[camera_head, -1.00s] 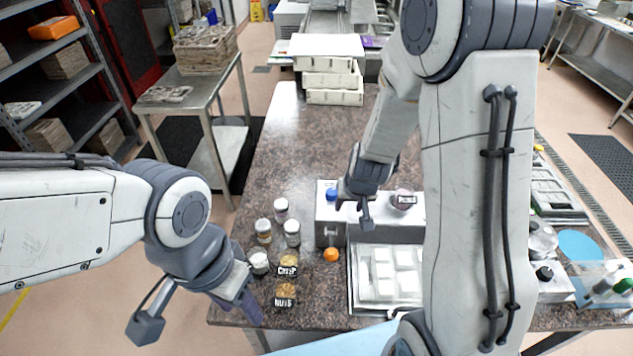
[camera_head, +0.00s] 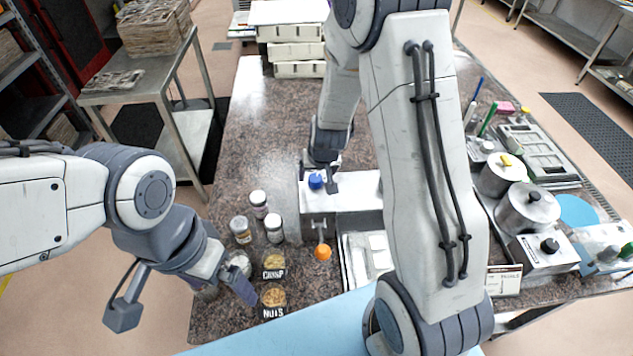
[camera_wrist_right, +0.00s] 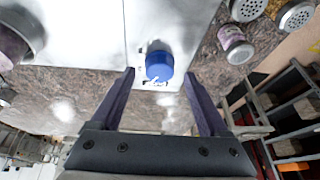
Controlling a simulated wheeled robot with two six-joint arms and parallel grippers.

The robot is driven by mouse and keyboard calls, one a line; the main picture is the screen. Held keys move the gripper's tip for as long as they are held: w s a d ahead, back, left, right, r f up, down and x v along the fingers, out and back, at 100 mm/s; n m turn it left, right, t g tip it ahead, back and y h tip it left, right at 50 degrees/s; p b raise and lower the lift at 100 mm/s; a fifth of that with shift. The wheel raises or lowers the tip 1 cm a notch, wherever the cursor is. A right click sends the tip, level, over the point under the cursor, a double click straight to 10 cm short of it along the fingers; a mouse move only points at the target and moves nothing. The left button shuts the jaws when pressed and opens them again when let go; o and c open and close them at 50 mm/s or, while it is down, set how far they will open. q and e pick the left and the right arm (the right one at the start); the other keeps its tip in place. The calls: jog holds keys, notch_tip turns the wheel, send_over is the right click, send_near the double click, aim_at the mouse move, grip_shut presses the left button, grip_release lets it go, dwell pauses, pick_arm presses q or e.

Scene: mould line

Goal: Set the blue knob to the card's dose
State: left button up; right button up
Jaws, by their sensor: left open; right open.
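The blue knob (camera_head: 316,181) sits on top of a white box-shaped unit (camera_head: 318,215); it also shows in the right wrist view (camera_wrist_right: 159,66). My right gripper (camera_head: 324,172) is open just above the knob. In the right wrist view the knob lies between and slightly beyond the two fingertips (camera_wrist_right: 158,77), with no visible contact. Small dark marks beside the knob are too small to read. A white printed card (camera_head: 503,280) stands at the front right; its text is unreadable. My left gripper (camera_head: 232,285) is open near the jars at the table's left edge.
Several lidded jars (camera_head: 259,203) stand left of the unit, near labelled tubs of crisp (camera_head: 273,262) and nuts (camera_head: 273,297). Metal pots (camera_head: 528,208) stand at right. The table's back left is clear.

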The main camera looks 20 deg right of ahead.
jog(key=shift+x, duration=0.75)
grip_shut()
jog(key=shift+f+b, duration=0.1)
jog(key=shift+b, duration=0.45)
jog(key=n+y+b, duration=0.1)
jog(key=n+b, duration=0.2)
jog(key=b, duration=1)
jog(key=shift+d+f+b, duration=0.1)
jog(key=shift+f+b, duration=0.05)
jog(key=shift+b, duration=0.15)
jog(key=n+y+b, duration=0.1)
jog(key=n+b, duration=0.1)
jog(key=shift+b, duration=0.4)
jog(key=shift+n+b, duration=0.6)
jog(key=shift+d+r, duration=0.1)
jog(key=shift+r, duration=0.15)
